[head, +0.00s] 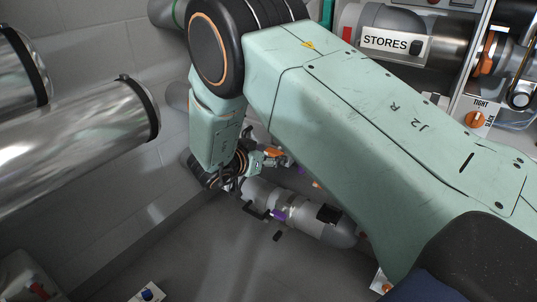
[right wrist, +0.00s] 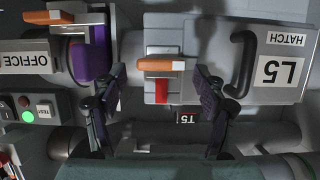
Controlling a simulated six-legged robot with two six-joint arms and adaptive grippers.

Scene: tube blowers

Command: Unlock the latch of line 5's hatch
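In the right wrist view the line 5 hatch (right wrist: 220,82) is a grey panel with a label reading "L5 HATCH" and a black handle (right wrist: 243,64). Its latch (right wrist: 165,65) has an orange lever lying sideways, with a red patch (right wrist: 162,92) below it. My right gripper (right wrist: 158,80) is open, one finger to each side of the latch, with nothing between the fingers seen to be held. In the head view the right gripper (head: 255,160) is small and partly hidden by my own arm. My left gripper is not in view.
Left of the hatch are a purple band (right wrist: 85,62), an "OFFICE" label (right wrist: 25,62) and a lit green light (right wrist: 28,116). A "T5" label (right wrist: 187,118) is below the hatch. In the head view, shiny pipes (head: 80,140) fill the left; a "STORES" tube (head: 385,42) is top right.

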